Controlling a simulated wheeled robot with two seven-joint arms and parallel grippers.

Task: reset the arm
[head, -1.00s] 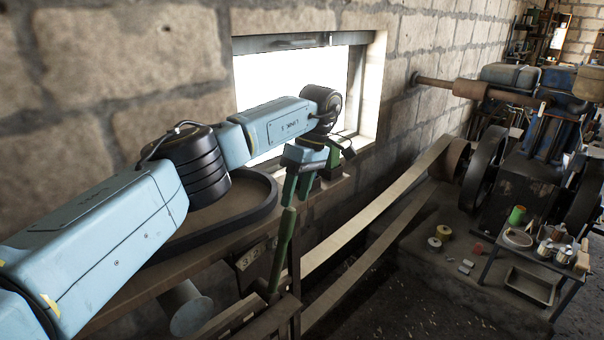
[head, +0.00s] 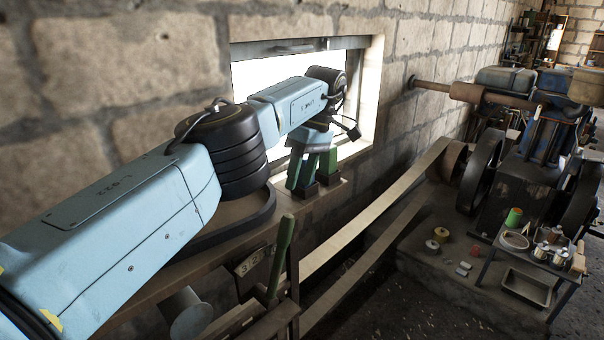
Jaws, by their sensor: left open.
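My left arm reaches in from the left along the wall. Its gripper (head: 317,184) hangs fingers down in front of the lower part of the window, with its dark-tipped fingers apart and nothing visible between them. A lever with a green handle (head: 283,245) stands tilted below and to the left of the gripper, with a visible gap between them. The lever's lower end is partly hidden in a wooden frame. My right gripper is not in view.
A pale flat belt (head: 375,212) runs from the lever area to the engine (head: 530,165) on the right. A small table (head: 525,268) with cans and a tray stands in front of the engine. A window (head: 290,78) is in the block wall behind my arm.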

